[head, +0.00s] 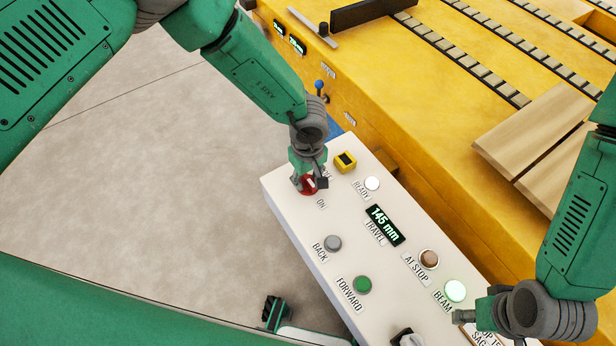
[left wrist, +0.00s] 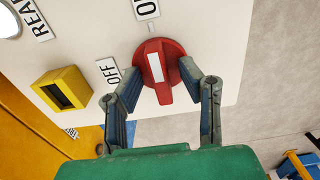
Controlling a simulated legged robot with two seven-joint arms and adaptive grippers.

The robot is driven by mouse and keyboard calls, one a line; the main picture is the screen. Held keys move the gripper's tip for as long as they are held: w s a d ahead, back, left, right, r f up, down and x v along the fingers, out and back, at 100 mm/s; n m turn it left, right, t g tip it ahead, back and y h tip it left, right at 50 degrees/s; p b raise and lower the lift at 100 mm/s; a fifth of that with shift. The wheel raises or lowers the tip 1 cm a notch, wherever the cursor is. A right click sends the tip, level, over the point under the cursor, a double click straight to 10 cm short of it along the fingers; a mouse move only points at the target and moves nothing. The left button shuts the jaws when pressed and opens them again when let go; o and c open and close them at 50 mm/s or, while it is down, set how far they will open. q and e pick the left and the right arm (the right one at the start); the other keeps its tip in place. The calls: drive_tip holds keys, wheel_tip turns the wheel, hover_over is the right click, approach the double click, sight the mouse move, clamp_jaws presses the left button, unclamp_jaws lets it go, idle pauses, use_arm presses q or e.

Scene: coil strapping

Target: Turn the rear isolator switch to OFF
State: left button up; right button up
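The rear isolator switch (head: 308,187) is a red rotary knob at the far end of the pale control panel. In the left wrist view the knob (left wrist: 160,72) has its white-striped bar lined up toward the partly cut-off label at the top, which reads ON in the head view. The OFF label (left wrist: 108,70) lies to the knob's left. My left gripper (left wrist: 163,78) is at the knob, with its fingers apart on either side of the bar; gaps to the bar show. My right gripper (head: 470,316) is by the BEAM lamp; its finger opening is unclear.
The panel (head: 300,215) carries a yellow block (head: 345,162) near the knob, a lit READY lamp (head: 372,184), a 145 mm display (head: 384,225), a grey BACK button (head: 332,243) and a green FORWARD button (head: 362,285). A yellow machine (head: 430,110) stands behind. Open floor lies left.

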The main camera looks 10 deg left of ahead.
use_arm(q)
drive_tip(key=shift+f, duration=0.2)
drive_tip(key=shift+c, duration=0.4)
clamp_jaws()
